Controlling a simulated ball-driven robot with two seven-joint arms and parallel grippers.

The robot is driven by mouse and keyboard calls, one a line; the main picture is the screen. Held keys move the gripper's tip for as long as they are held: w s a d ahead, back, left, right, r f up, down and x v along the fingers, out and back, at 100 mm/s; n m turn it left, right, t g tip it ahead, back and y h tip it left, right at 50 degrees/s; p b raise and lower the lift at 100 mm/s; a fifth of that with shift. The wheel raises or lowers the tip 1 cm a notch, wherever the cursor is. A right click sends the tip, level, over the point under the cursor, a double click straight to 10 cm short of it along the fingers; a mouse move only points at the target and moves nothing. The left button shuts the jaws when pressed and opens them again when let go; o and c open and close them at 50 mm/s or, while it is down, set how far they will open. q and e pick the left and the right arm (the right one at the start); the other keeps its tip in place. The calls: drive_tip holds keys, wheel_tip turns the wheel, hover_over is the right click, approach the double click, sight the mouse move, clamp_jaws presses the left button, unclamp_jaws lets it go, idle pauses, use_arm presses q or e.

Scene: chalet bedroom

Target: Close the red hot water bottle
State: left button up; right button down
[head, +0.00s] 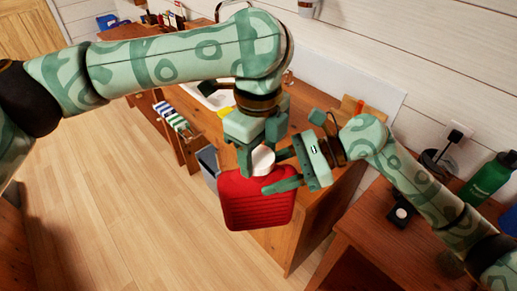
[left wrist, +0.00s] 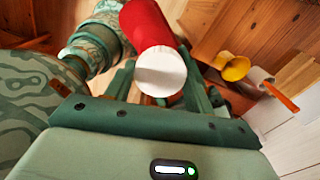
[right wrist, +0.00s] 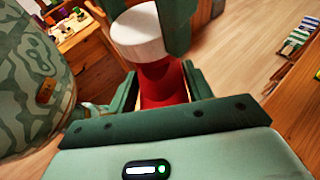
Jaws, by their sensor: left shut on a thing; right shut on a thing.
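The red hot water bottle (head: 257,204) hangs upright in the air in front of the wooden counter. Its white cap (head: 262,160) sits at the top of its neck. My left gripper (head: 259,160) comes down from above and is shut on the cap; the cap shows between its fingers in the left wrist view (left wrist: 160,72). My right gripper (head: 282,172) comes in from the right and is shut on the bottle's red upper part below the cap, seen in the right wrist view (right wrist: 163,82). How tightly the cap is seated cannot be told.
A lower wooden table (head: 375,235) at the right holds a green bottle (head: 488,178). The floor at the left is clear.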

use_arm(q)
drive_tip(key=m, duration=0.6)
drive_tip(key=shift+w+m, duration=0.1)
drive_tip(key=shift+m, duration=0.3)
drive_tip(key=m, duration=0.3)
drive_tip(key=shift+a+m, duration=0.1)
drive_tip(key=shift+m, duration=0.2)
drive_tip(key=m, duration=0.5)
drive_tip(key=o, duration=1.1)
drive_tip(key=shift+r, duration=2.25)
drive_tip(key=shift+c, duration=0.5)
